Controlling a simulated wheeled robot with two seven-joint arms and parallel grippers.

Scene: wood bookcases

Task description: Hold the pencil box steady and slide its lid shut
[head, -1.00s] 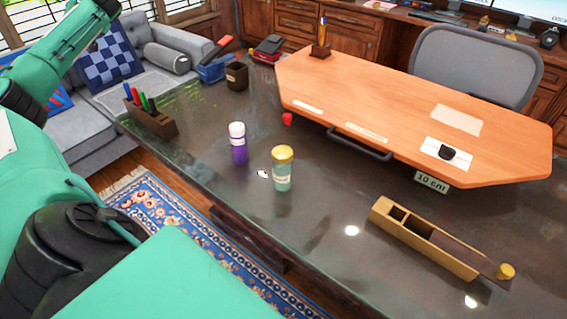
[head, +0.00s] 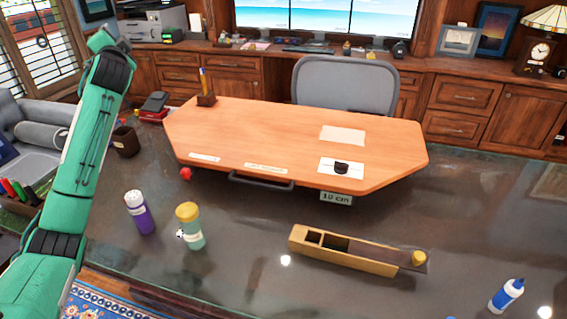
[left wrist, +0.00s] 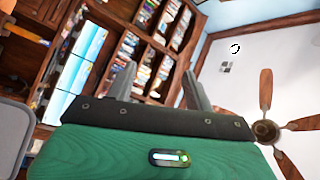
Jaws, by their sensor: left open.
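The wooden pencil box (head: 345,262) lies on the dark glossy desk in the head view, right of centre. Its left end is uncovered and shows small compartments. The dark sliding lid (head: 378,252) is partly drawn out and sticks out past the right end. A yellow knob (head: 418,258) sits at the lid's outer end. My left arm rises along the left side of the head view, far from the box. My left gripper (left wrist: 158,85) shows in the left wrist view with its two fingers apart and nothing between them. My right gripper is not in view.
A purple-bodied bottle (head: 140,215) and a yellow-capped jar (head: 190,228) stand to the left. A white-and-blue bottle (head: 506,295) stands front right. Desk around the box is clear.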

